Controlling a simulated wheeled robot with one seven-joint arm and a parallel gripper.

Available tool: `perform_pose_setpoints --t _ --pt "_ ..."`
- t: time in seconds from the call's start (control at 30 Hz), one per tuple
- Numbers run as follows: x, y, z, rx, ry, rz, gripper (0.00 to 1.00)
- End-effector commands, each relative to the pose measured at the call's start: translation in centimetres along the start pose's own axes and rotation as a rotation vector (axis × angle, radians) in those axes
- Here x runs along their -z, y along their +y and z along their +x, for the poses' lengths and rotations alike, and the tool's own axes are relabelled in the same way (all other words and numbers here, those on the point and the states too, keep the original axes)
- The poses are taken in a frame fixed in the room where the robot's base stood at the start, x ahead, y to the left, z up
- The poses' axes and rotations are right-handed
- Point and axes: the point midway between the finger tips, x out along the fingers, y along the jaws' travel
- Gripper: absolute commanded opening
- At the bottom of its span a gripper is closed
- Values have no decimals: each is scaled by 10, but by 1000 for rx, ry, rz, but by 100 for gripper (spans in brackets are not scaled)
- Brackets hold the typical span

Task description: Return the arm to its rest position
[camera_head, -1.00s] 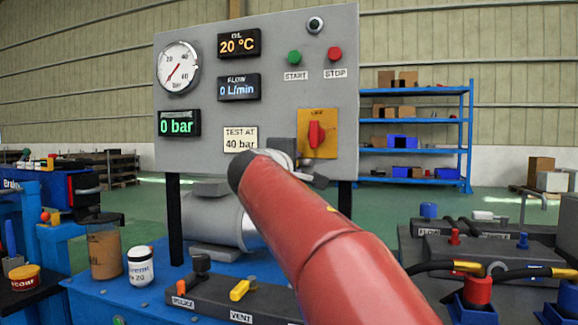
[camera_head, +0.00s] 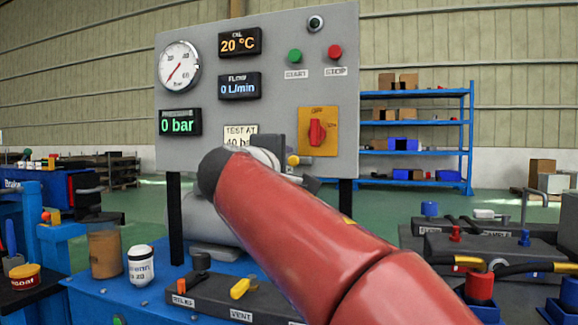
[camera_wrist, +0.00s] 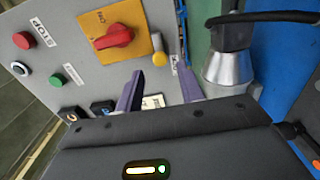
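My red arm reaches from the lower right of the head view toward the grey test panel (camera_head: 225,110). My gripper is mostly hidden behind the arm's dark end there. In the wrist view my gripper (camera_wrist: 159,88) has its two fingers apart with nothing seen between them. A yellow knob (camera_wrist: 160,59) is beyond the fingertips; I cannot tell how far.
The panel reads 0 bar on its green display (camera_head: 180,122). Below stand a white jar (camera_head: 140,266), a brown container (camera_head: 104,250) and a dark valve block with a yellow lever (camera_head: 240,289). A blue shelf (camera_head: 415,150) is behind right. A hose (camera_head: 520,273) crosses the right bench.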

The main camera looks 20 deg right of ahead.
Motion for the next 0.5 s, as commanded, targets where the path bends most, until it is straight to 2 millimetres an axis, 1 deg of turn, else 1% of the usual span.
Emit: perform_pose_setpoints --t 0.27,0.37,0.47,0.5 --pt "0 0 -2 0 0 0 38" --pt "-3 -2 -2 14 -1 8 38" --pt "-17 -16 -5 82 -1 49 38" --pt "-26 -27 -8 129 -3 79 38"
